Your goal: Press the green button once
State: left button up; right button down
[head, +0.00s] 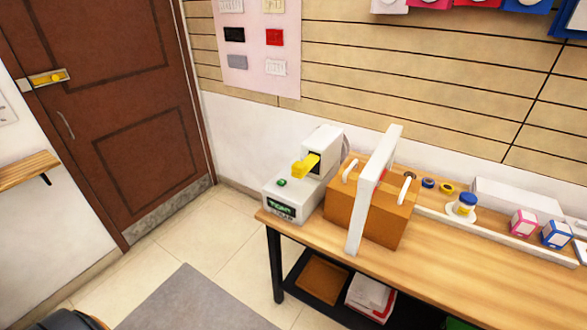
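The green button (281,183) is a small raised cap on top of the low front part of a white machine (310,176). The machine stands at the left end of the wooden table. A dark display with green characters (281,206) is on its front face, below the button. A yellow part (306,166) sticks out of the machine's taller rear block. Nothing covers the button. Neither of my grippers is in view.
A brown box (385,213) with white handles and an upright white panel (373,188) stands right of the machine. A tray with a jar (464,205) and small boxes lies farther right. The table front (445,270) is bare. A grey mat (190,303) lies on the floor.

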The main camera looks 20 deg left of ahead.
aim_at(281, 182)
jog(key=i+j, duration=0.15)
jog(key=j, duration=0.5)
jog(key=i+j+z, duration=0.1)
jog(key=j, duration=0.55)
jog(key=i+j, duration=0.1)
jog(key=j, duration=0.5)
jog(key=i+j+z, duration=0.1)
jog(key=j, duration=0.55)
jog(key=i+j, duration=0.1)
jog(key=j, duration=0.6)
jog(key=l+z, duration=0.05)
